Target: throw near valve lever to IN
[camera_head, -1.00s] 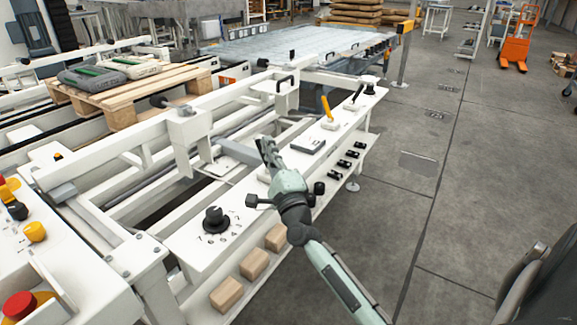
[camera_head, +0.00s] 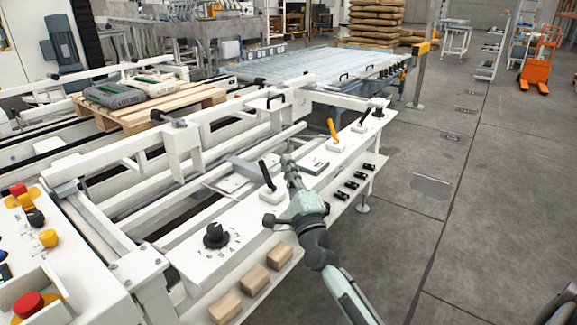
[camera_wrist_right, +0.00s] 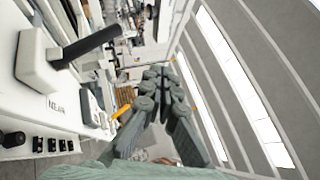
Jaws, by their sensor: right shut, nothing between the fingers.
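The near valve lever (camera_head: 267,176) is a black handle on a white base on the white control shelf. In the head view it stands tilted, its tip leaning up and slightly left. In the right wrist view the lever (camera_wrist_right: 90,46) sticks out of its white base, with the word NEAR printed beside it. My right gripper (camera_head: 289,164) is shut and empty, just right of the lever, and looks apart from it. Its closed fingers (camera_wrist_right: 157,78) also show in the right wrist view. No IN marking is readable. My left gripper is not in view.
A yellow lever (camera_head: 332,130) and another black lever (camera_head: 364,117) stand farther along the shelf (camera_head: 190,256). A black dial (camera_head: 214,235) is nearer. Wooden blocks (camera_head: 253,280) lie on the lower ledge. Open floor (camera_head: 440,220) lies to the right.

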